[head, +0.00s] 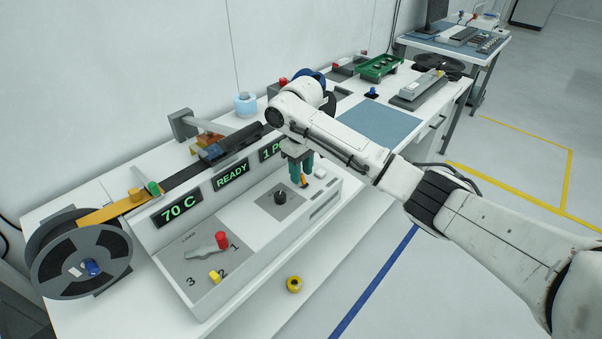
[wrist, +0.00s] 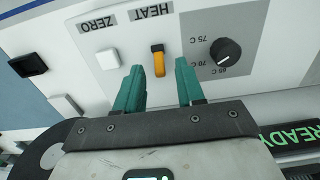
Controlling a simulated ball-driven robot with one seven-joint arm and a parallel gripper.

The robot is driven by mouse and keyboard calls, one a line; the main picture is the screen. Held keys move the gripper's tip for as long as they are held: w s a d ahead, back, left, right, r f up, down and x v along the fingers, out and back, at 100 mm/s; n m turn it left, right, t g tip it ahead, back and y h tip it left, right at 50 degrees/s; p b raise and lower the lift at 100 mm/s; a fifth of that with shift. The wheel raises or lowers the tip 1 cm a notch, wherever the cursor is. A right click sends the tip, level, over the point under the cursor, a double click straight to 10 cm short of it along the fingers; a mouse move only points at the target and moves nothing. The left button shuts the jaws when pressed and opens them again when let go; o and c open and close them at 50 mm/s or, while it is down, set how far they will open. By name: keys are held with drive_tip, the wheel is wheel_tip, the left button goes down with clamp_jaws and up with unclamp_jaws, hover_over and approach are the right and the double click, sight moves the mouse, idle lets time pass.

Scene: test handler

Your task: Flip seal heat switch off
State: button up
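The seal heat switch is a small orange lever (wrist: 158,61) on the handler's panel, beside an upside-down HEAT label (wrist: 150,14) in the wrist view. It also shows as a small orange spot (head: 304,182) under my gripper in the head view. My gripper (wrist: 158,70) has two green fingers, open and empty. They stand on either side of the lever, with a visible gap to it on both sides. In the head view my gripper (head: 301,172) points down over the panel. The wrist view does not make clear how high the fingertips are above the panel.
A black temperature dial (wrist: 225,52) is right of the fingers. A white button (wrist: 108,58) is close by the left finger. Displays reading 70 C (head: 178,211) and READY (head: 231,175) line the handler. A red-knobbed lever (head: 221,240) and a yellow knob (head: 214,276) are nearer the front.

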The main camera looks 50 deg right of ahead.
drive_tip(key=shift+f, duration=0.95)
clamp_jaws()
